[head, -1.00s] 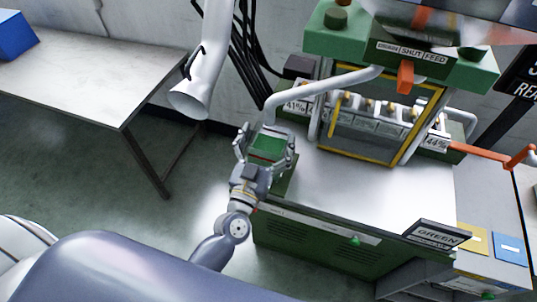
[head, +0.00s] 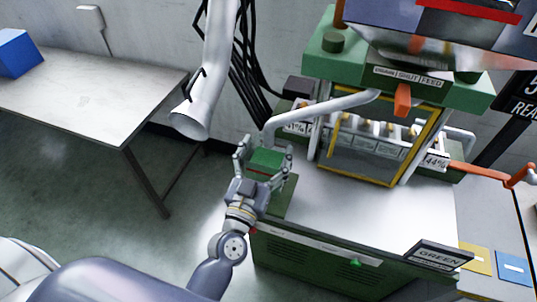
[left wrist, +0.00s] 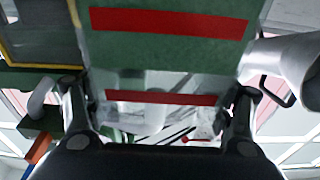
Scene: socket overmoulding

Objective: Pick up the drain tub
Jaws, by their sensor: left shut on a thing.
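The drain tub is a green box with red stripes (head: 266,160), in the middle of the head view. My left gripper (head: 264,153) is shut on it, with one finger along each side. The tub is beside the press, above a green ledge (head: 283,198) at the left end of the press bench. The tub's inside is hidden. My right gripper is not in view.
The press (head: 375,135) with its yellow-edged guard and grey pipe stands right of the tub. A white duct (head: 205,75) and black cables hang behind left. A table (head: 90,100) with a blue box (head: 15,55) is at left. Open floor lies between table and bench.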

